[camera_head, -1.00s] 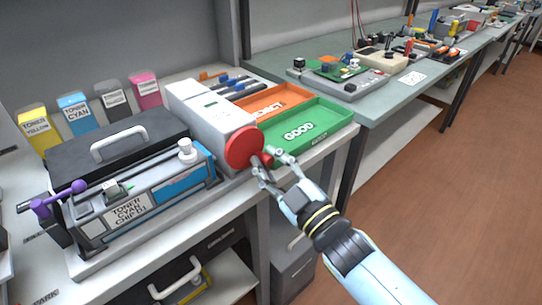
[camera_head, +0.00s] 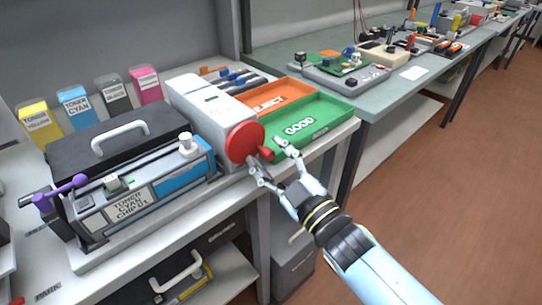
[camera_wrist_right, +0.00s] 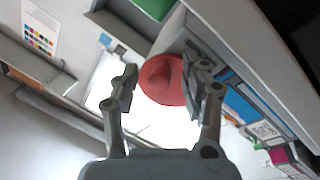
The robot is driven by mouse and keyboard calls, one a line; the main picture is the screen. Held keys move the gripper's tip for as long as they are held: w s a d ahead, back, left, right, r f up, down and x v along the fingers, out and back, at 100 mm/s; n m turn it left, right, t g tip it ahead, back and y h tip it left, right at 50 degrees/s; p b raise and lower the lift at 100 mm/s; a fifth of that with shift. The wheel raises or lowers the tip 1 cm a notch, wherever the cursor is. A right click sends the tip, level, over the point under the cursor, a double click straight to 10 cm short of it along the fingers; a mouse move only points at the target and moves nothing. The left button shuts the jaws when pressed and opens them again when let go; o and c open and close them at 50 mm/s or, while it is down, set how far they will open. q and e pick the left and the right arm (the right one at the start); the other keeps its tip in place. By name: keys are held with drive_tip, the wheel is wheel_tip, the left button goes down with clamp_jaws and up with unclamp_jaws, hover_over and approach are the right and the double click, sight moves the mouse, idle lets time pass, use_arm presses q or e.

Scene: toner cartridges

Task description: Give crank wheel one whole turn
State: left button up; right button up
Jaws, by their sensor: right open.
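The crank wheel (camera_head: 243,143) is a red disc on the right end of the white machine (camera_head: 208,108), with a red handle knob (camera_head: 266,153) sticking out toward me. My right gripper (camera_head: 268,158) is open, its fingers on either side of the knob. In the right wrist view the red wheel (camera_wrist_right: 160,82) shows between the open fingers, with its knob pointing at the camera. I cannot tell whether a finger touches the knob. My left gripper is not in view.
A cyan toner cartridge (camera_head: 140,201) lies in a holder left of the wheel, with a purple lever (camera_head: 60,192) at its far end. The green GOOD tray (camera_head: 320,115) and orange REJECT tray (camera_head: 285,92) stand behind the gripper. Open floor (camera_head: 445,220) lies to the right.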

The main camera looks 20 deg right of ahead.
drive_tip(key=v, duration=1.2)
